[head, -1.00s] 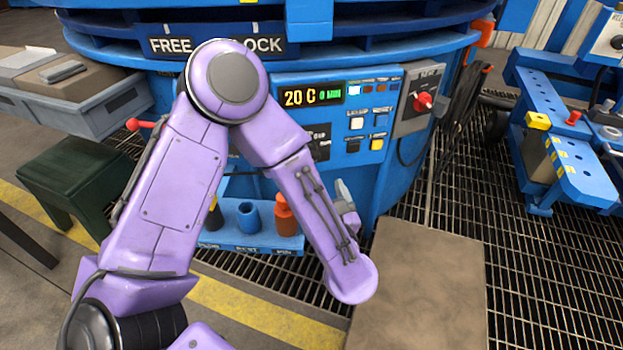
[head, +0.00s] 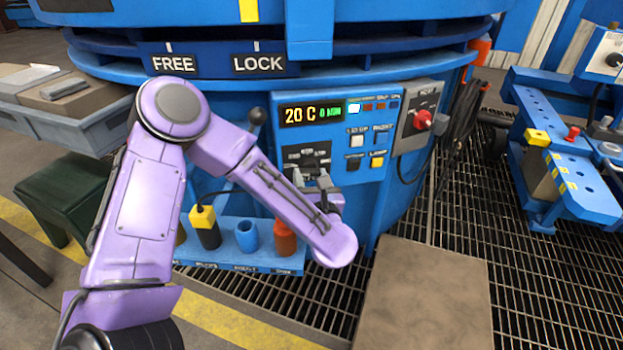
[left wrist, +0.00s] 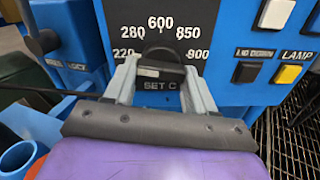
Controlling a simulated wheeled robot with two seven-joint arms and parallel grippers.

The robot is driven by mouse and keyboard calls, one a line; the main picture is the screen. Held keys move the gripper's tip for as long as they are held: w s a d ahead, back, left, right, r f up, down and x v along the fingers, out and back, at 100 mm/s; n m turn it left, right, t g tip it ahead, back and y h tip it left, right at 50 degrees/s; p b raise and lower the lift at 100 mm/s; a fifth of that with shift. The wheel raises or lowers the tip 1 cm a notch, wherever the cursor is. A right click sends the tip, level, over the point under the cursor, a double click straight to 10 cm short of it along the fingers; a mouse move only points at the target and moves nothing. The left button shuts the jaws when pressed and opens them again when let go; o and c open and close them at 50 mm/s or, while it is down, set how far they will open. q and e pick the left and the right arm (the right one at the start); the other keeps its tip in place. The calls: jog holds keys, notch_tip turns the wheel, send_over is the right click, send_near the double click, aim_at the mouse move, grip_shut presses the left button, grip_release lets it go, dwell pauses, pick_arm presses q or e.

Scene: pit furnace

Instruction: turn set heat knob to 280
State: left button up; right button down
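The set heat knob (left wrist: 162,62) is a black knob on a dark dial plate (left wrist: 193,20) marked 220, 280, 600, 850 and 900, with SET C below it. The direction of its pointer is not clear. My left gripper (left wrist: 160,75) is open, with one grey finger on each side of the knob; I cannot tell whether they touch it. In the head view my left gripper (head: 312,172) is in front of the dial plate (head: 305,152) and partly hides it; the knob is hidden there. The display (head: 312,114) reads 20 C. My right gripper is not in view.
Buttons (head: 357,141) and a grey box with a red switch (head: 422,119) are right of the dial. A lever with a black ball (head: 256,116) stands at its left. A blue rack (head: 215,258) with several holders is below.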

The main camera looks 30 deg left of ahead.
pick_arm(q)
jog(key=shift+r, duration=0.1)
jog(key=m+p, duration=0.2)
jog(key=shift+r+m, duration=0.1)
jog(key=shift+m, duration=0.3)
jog(key=m+p, duration=0.2)
jog(key=m, duration=0.1)
jog(key=shift+a+m+p, duration=0.1)
jog(key=shift+m+p, duration=0.55)
jog(key=shift+m, duration=0.35)
jog(key=o, duration=1)
jog(key=shift+o, duration=0.2)
